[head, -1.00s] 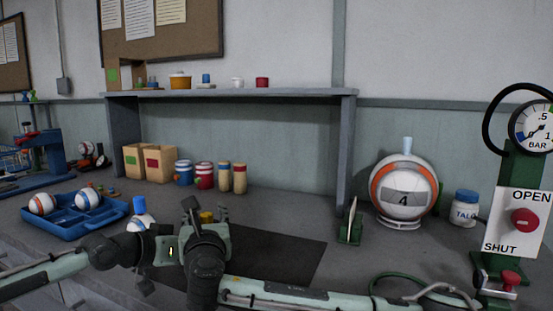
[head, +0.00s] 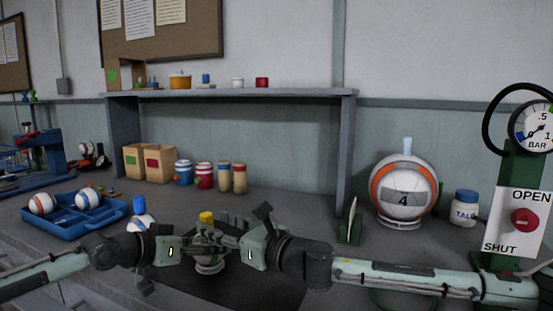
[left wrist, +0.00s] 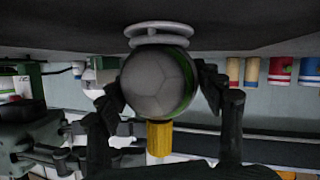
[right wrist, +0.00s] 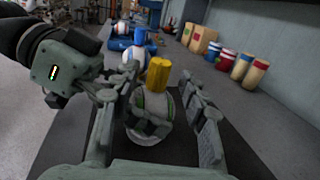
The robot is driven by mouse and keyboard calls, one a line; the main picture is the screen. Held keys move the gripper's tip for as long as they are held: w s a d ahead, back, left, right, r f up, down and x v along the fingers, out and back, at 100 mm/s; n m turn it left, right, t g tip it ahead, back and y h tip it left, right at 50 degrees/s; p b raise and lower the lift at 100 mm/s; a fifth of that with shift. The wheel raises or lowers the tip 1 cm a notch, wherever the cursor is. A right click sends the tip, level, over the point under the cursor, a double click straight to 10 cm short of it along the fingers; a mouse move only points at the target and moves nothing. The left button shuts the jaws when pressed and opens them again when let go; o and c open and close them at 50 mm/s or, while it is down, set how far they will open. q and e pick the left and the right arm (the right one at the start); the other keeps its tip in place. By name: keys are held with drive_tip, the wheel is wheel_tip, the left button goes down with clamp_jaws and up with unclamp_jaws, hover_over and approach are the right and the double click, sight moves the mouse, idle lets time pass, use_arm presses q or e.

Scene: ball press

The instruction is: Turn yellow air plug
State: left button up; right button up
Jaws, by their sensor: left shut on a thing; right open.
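The yellow air plug (head: 206,216) sticks up from a small white and green ball (right wrist: 159,101) on a ring stand (left wrist: 158,32) on the dark mat. The left wrist view shows the ball (left wrist: 155,85) upside down, the plug (left wrist: 159,138) below it. My left gripper (left wrist: 155,85) is shut on the ball from the left side. My right gripper (right wrist: 157,120) is open, its fingers on either side of the ball and plug in its view, apart from the plug. In the head view the grippers hide much of the ball.
A ball with a blue plug (head: 139,206) stands close left, beside a blue tray (head: 75,230) with balls. A large ball numbered 4 (head: 403,200), a talc jar (head: 465,208) and the gauge post are at right. Tins and boxes stand behind; the dark mat (head: 265,285) is otherwise clear.

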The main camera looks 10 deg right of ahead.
drive_tip(key=v, duration=0.8)
drive_tip(key=w+d+r+m+t+h, duration=0.1)
drive_tip(key=w+d+r+m+h, duration=0.2)
drive_tip(key=m, duration=0.6)
drive_tip(key=w+d+r+m+t+h, duration=0.1)
drive_tip(key=w+d+r+m+h, duration=0.2)
drive_tip(key=w+m, duration=0.5)
drive_tip(key=w+d+r+m+t+h, duration=0.2)
drive_tip(key=w+d+r+m+h, duration=0.1)
drive_tip(key=m, duration=0.7)
drive_tip(key=shift+w+d+r+h, duration=0.3)
drive_tip(key=shift+w+r+h, duration=0.3)
drive_tip(key=shift+w+r, duration=0.45)
drive_tip(key=shift+w+f, duration=0.1)
